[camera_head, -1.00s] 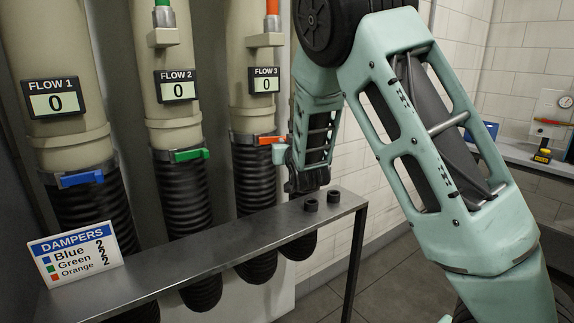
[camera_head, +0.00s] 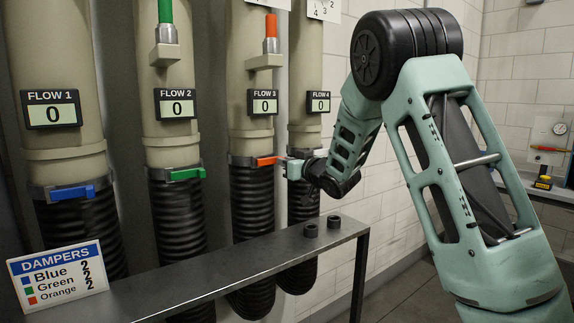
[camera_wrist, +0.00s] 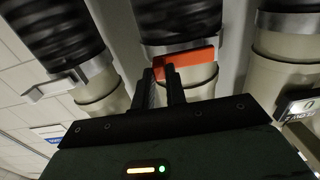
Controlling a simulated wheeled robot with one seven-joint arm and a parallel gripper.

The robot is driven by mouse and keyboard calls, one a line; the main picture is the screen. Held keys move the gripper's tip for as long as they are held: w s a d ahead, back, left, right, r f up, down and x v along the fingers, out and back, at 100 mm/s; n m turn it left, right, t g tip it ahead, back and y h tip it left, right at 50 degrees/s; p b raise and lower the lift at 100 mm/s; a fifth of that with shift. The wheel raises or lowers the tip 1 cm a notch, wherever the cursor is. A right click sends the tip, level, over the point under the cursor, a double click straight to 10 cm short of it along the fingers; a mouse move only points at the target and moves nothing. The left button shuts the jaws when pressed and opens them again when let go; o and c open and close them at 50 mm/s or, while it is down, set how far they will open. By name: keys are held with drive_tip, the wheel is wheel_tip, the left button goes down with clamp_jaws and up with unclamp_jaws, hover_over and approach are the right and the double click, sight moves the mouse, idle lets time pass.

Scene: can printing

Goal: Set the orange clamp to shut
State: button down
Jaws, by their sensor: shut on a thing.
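The orange clamp (camera_head: 266,161) is a lever on the metal band around the third pipe, above its black ribbed hose. The lever lies across the front of the band. In the head view my gripper (camera_head: 285,163) is at its right end. In the wrist view the orange clamp (camera_wrist: 190,66) lies at the fingertips, and my gripper (camera_wrist: 161,76) is shut on its end. The fingers hide part of the lever there.
A blue clamp (camera_head: 73,192) and a green clamp (camera_head: 187,174) sit on the neighbouring pipes. All readable flow displays show 0.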

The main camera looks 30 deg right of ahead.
drive_tip(key=shift+d, duration=0.1)
drive_tip(key=c, duration=1.4)
unclamp_jaws()
drive_tip(key=shift+c, duration=0.2)
drive_tip(key=s+b, duration=0.4)
drive_tip(key=s, duration=1.3)
drive_tip(key=shift+s+d, duration=0.2)
drive_tip(key=shift+d, duration=0.2)
